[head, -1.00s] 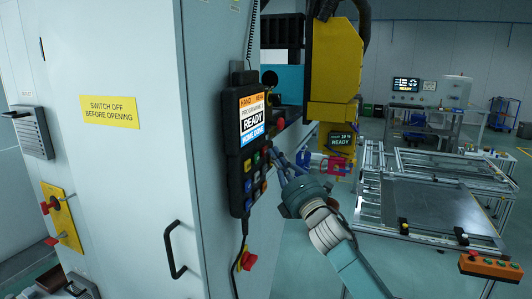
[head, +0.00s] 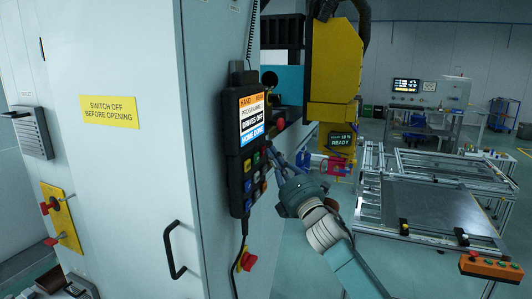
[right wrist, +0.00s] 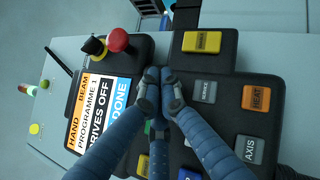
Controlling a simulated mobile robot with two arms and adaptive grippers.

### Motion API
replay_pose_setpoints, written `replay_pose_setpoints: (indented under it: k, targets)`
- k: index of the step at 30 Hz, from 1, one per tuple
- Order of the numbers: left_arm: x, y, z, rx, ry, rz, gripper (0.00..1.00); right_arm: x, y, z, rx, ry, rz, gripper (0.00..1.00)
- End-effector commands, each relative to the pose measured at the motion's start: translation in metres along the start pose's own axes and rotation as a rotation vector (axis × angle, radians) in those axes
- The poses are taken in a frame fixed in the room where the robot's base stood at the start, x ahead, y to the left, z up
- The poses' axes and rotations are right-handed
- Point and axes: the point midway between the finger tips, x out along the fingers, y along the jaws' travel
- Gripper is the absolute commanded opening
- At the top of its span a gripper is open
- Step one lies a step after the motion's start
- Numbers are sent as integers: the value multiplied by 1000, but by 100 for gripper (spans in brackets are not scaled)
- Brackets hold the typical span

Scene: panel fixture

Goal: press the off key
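The hand-held control panel (head: 246,150) hangs on the cabinet's edge in the head view. Its screen (head: 252,117) reads "DRIVES OFF" and "HOME DONE". My right gripper (head: 276,155) reaches in from the lower right to the panel's right side, by the upper keys. In the right wrist view its fingertips (right wrist: 160,78) are together, empty, over the panel beside the screen (right wrist: 97,116). A yellow key (right wrist: 203,41), a grey key (right wrist: 205,91), an orange HEAT key (right wrist: 257,98) and a grey AXIS key (right wrist: 250,150) show. I cannot read an off label; the fingers hide some keys. My left gripper is not in view.
A red mushroom button (right wrist: 117,40) and a black knob (right wrist: 93,46) stand out near the fingertips. The cabinet (head: 130,170) with a black handle (head: 174,250) is at left. A yellow machine head (head: 333,70) is behind the panel.

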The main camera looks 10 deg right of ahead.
Motion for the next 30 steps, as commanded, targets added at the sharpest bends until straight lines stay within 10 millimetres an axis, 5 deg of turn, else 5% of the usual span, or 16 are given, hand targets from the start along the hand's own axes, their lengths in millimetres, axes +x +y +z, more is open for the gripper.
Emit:
replay_pose_setpoints:
  k: [20, 30]
  targets:
    - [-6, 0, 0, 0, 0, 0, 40, -12, 0, 12, -1, 0, 0, 0]
    - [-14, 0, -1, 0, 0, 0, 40, -34, 0, 35, -2, 0, -2, 0]
